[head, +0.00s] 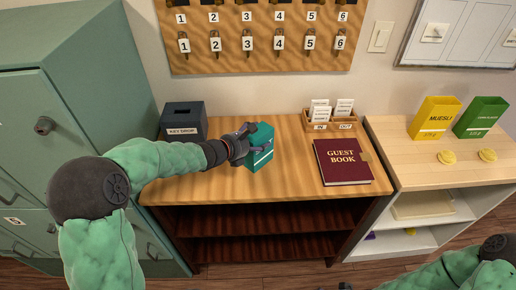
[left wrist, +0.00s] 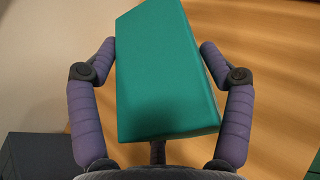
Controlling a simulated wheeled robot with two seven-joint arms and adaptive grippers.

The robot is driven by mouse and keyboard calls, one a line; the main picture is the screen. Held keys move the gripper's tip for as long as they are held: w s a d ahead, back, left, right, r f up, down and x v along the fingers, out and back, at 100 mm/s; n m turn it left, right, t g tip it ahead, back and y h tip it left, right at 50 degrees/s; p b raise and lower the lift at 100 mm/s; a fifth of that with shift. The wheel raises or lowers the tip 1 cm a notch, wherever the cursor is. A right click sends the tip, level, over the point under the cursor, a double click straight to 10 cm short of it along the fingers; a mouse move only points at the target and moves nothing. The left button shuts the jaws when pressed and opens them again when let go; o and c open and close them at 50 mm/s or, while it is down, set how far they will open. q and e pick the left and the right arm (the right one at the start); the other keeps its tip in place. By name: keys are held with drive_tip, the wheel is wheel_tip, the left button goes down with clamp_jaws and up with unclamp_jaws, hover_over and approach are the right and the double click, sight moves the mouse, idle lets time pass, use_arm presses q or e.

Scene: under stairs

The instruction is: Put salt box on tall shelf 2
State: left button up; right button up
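The teal box (head: 262,158), which I take to be the salt box, is upright at the wooden desk top, right of the key drop box. It has a pale stripe; I cannot read a label. My left gripper (head: 254,140) reaches it from the left, one finger on each side. In the left wrist view, the box (left wrist: 165,75) lies between the fingers of my left gripper (left wrist: 158,45), slanted to them. Both fingertips are close to its sides; firm contact cannot be made out. My right arm shows at the lower right; its gripper is not clearly visible. No shelf is marked as tall shelf 2.
A dark key drop box (head: 184,121), a card holder (head: 333,120) and a red guest book (head: 342,162) stand on the desk (head: 290,185). A pale shelf unit (head: 405,165) at right bears yellow and green boxes. Green lockers (head: 75,110) stand at left.

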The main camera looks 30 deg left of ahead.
sight(251, 141)
use_arm(q)
drive_tip(key=c, duration=0.3)
drive_tip(key=shift+c, duration=0.2)
drive_tip(key=shift+r, duration=0.1)
